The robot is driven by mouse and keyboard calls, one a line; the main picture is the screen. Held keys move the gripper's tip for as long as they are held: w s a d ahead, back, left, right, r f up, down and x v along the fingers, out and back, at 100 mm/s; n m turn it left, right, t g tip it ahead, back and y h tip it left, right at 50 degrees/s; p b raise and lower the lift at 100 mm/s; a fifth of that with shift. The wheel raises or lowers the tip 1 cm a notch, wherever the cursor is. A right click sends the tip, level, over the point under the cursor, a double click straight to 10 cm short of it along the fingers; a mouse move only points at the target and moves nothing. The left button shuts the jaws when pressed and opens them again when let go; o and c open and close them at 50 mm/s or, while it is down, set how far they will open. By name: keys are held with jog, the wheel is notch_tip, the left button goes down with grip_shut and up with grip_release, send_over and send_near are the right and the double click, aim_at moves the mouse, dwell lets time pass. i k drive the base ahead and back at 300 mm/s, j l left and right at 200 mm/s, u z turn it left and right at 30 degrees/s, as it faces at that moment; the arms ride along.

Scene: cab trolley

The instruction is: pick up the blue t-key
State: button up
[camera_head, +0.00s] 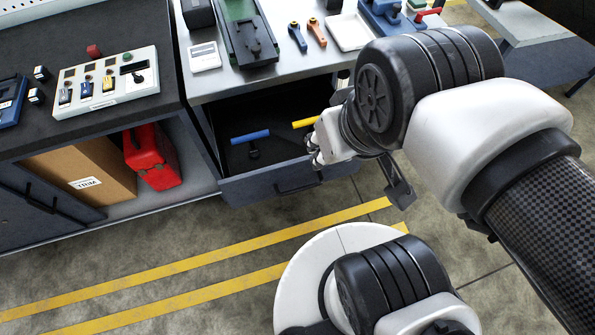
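The blue t-key (250,136) lies in the open drawer (277,181) under the grey worktop. Its blue bar runs roughly left to right, and a dark stem end shows below it. My gripper (314,153) is over the right side of the drawer, to the right of the blue t-key and apart from it in the picture. My wrist hides much of the gripper, and its fingers are too small to tell open from shut. A yellow t-key (304,122) lies close behind the gripper, partly hidden by it.
The worktop (283,72) overhangs the drawer's back. It carries a green-and-black fixture (243,30), a blue wrench-like tool (297,36) and an orange one (317,33). A control panel (108,82) is at left, above a red toolbox (152,158) and a cardboard box (85,172).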

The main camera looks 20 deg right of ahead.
aim_at(254, 154)
jog(key=i+j+z, duration=0.2)
jog(key=j+z, duration=0.15)
jog(key=z, duration=0.15)
jog(key=i+j+z, duration=0.1)
jog(key=j+z, duration=0.9)
jog(key=k+j+u, duration=0.1)
jog(key=j+u, duration=0.4)
jog(key=j+z, duration=0.9)
jog(key=i+j+z, duration=0.1)
jog(key=j+z, duration=0.4)
